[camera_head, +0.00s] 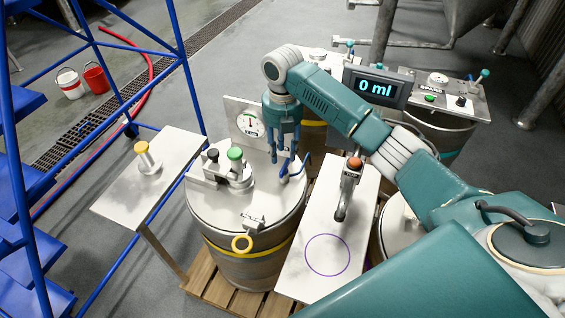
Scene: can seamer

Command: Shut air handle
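A steel drum (225,205) with a flat lid stands on a wooden pallet left of centre. At the lid's right side is a small pale fitting with a blue handle (303,166), which looks tilted upward; it may be the air handle. My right gripper (283,160) points down over the back right of the lid, just left of the blue handle. Its fingers look apart with nothing between them. I cannot tell whether a fingertip touches the handle or fitting. My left gripper is out of view.
A round gauge (250,124) on a plate stands behind the lid. Green and black knobs (235,154) and a yellow ring (242,243) are on the drum. A display reading 0 ml (376,87) stands behind.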

